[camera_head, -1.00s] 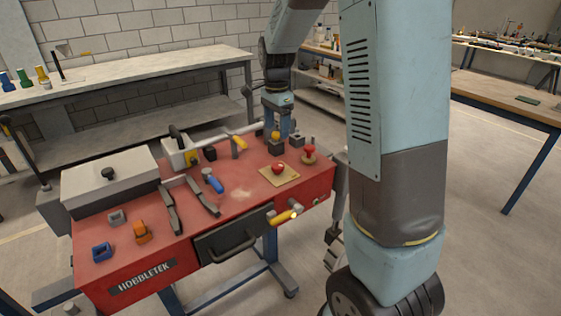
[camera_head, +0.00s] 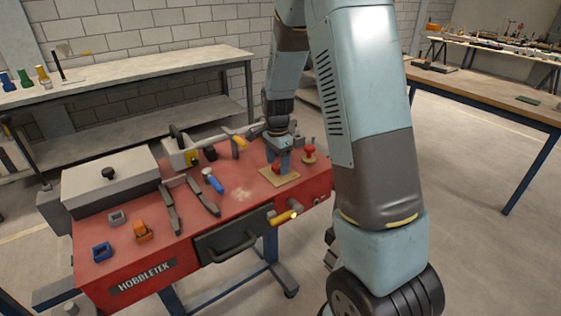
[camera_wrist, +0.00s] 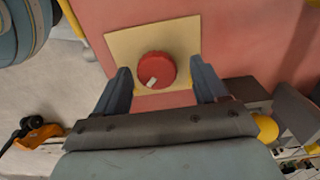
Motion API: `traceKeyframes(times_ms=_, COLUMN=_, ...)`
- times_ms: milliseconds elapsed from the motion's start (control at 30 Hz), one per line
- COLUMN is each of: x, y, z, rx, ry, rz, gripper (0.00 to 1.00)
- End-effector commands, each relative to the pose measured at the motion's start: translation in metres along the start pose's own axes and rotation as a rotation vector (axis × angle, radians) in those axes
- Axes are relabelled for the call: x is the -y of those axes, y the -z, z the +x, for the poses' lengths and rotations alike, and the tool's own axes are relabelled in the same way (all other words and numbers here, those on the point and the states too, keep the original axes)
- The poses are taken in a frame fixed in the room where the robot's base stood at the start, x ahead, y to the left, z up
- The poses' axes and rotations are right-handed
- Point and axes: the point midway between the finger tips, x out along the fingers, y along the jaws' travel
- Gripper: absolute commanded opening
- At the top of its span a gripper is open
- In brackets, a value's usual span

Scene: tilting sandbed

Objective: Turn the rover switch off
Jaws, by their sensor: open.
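A round red switch knob (camera_wrist: 157,69) with a small white mark sits on a square tan plate (camera_wrist: 120,46) in the wrist view. The plate also shows on the red bench top in the head view (camera_head: 283,178), with part of the red knob (camera_head: 276,168) visible under my gripper. My gripper (camera_wrist: 157,82) is open, its two dark fingers on either side of the knob, apart from it in the picture. In the head view my gripper (camera_head: 283,168) points down over the plate. Its height above the knob is hard to tell.
The red bench (camera_head: 125,245) holds a red mushroom-shaped knob (camera_head: 309,151) right of the plate, a blue-handled tool (camera_head: 212,181), grey rails, a grey box (camera_head: 108,182) and small blue and orange blocks. A yellow handle (camera_head: 283,217) sticks out in front.

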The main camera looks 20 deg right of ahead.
Motion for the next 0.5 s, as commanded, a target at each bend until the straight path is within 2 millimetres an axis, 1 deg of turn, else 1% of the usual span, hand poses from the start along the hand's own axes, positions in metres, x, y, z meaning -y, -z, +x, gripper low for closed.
traceKeyframes(times_ms=267, x=-0.0001, y=0.0004, z=0.001, rx=0.0, ry=0.001, rz=0.001, gripper=0.72)
traceKeyframes(times_ms=500, x=-0.0001, y=0.0006, z=0.0009, rx=0.0, ry=0.001, rz=0.001, gripper=0.5)
